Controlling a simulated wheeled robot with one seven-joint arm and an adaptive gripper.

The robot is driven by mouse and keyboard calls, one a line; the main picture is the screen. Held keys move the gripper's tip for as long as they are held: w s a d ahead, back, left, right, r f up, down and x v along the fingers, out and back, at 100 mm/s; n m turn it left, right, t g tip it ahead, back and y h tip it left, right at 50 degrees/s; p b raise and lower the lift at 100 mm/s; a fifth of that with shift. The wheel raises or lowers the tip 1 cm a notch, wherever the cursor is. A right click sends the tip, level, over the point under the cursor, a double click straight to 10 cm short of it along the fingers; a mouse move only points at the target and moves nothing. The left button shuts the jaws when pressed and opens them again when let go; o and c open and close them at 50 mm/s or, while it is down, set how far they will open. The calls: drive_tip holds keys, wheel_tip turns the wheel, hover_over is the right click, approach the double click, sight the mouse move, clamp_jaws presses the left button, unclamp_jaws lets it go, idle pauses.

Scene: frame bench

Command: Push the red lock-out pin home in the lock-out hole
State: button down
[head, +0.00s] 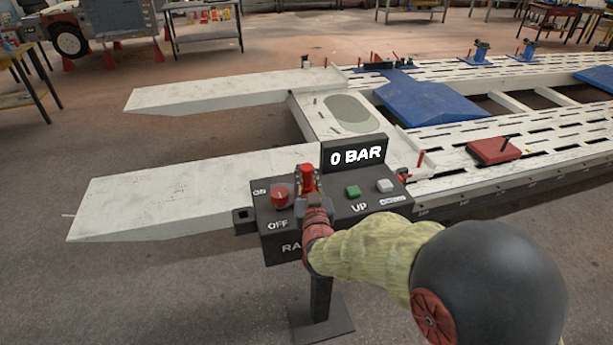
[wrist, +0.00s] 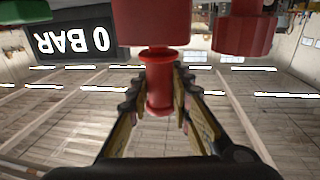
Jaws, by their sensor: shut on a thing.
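The red lock-out pin (head: 307,182) stands upright over the control box (head: 267,215), between the ON/OFF knob and the 0 BAR display. My gripper (head: 312,203) is shut on it. The wrist view is upside down and shows the pin's narrow red grip (wrist: 158,82) between my two fingers, with a wider red body (wrist: 153,22) beyond it. The pin's lower end and the spot under it are hidden, so I cannot tell how deep it sits. I cannot make out the lock-out hole.
A red ON/OFF knob (head: 279,195) is close on the left; it also shows in the wrist view (wrist: 243,33). The display (head: 355,154), a green button (head: 353,191) and a white button (head: 385,185) are on the right. Pale ramps (head: 190,190) lie behind.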

drive_tip(key=shift+f+b, duration=0.35)
drive_tip(key=shift+f, duration=0.05)
drive_tip(key=c, duration=1.5)
unclamp_jaws()
drive_tip(key=shift+c, duration=0.2)
drive_tip(key=s+d, duration=0.1)
drive_tip(key=s, duration=1.1)
drive_tip(key=shift+d, duration=0.25)
drive_tip(key=shift+w, duration=0.1)
